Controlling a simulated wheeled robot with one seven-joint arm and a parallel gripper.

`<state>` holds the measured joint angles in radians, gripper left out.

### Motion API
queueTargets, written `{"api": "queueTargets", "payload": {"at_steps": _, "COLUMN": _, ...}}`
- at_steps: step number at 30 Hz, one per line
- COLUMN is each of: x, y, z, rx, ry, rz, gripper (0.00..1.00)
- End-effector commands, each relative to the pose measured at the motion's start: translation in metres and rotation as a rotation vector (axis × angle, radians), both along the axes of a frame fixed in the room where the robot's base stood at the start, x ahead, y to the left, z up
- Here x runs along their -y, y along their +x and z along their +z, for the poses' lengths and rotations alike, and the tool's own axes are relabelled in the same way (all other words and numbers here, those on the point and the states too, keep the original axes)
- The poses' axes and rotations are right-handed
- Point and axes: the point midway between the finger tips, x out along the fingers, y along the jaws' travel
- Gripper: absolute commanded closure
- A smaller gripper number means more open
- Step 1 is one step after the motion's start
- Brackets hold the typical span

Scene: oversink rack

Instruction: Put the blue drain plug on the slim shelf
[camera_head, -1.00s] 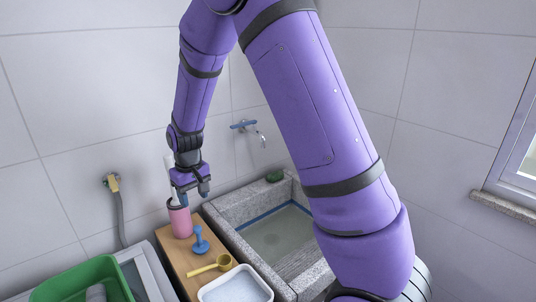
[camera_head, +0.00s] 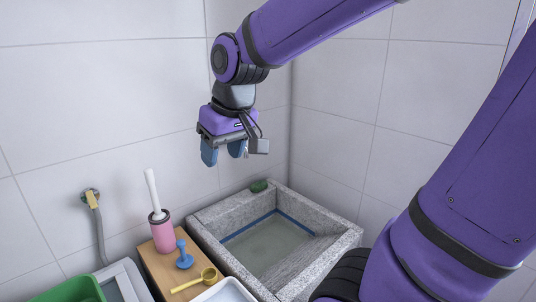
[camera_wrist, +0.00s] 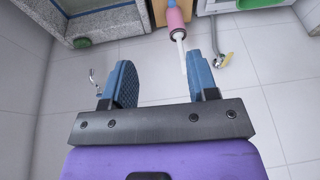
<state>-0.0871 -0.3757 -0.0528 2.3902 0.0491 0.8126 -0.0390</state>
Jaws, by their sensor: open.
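The blue drain plug (camera_head: 184,256) stands upright, its knob up, on the narrow wooden shelf (camera_head: 157,268) left of the sink. I take this wooden top to be the slim shelf. My gripper (camera_head: 223,156) is open and empty, pointing down in the air well above the back of the sink, up and to the right of the plug and clear of it. In the wrist view my two blue fingers (camera_wrist: 160,78) are spread with nothing between them. The plug cannot be made out in the wrist view.
On the shelf are a pink holder (camera_head: 163,232) with a white-handled brush and a yellow scoop (camera_head: 196,281). A white tub (camera_head: 226,291) is in front. The stone sink (camera_head: 338,240) has a green object (camera_head: 259,185) on its rim. A green basin (camera_head: 75,291) is at left.

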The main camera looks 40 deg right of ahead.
Motion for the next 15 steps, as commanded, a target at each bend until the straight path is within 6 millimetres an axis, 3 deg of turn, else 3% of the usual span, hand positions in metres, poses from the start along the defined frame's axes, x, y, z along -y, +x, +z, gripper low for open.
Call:
{"api": "queueTargets", "payload": {"at_steps": 9, "x": 0.01, "y": -0.077, "z": 0.024, "rx": 0.102, "ry": -0.024, "rz": -0.036, "gripper": 0.46}}
{"api": "queueTargets", "payload": {"at_steps": 15, "x": 0.013, "y": -0.106, "z": 0.026, "rx": 0.139, "ry": -0.04, "rz": -0.053, "gripper": 0.46}}
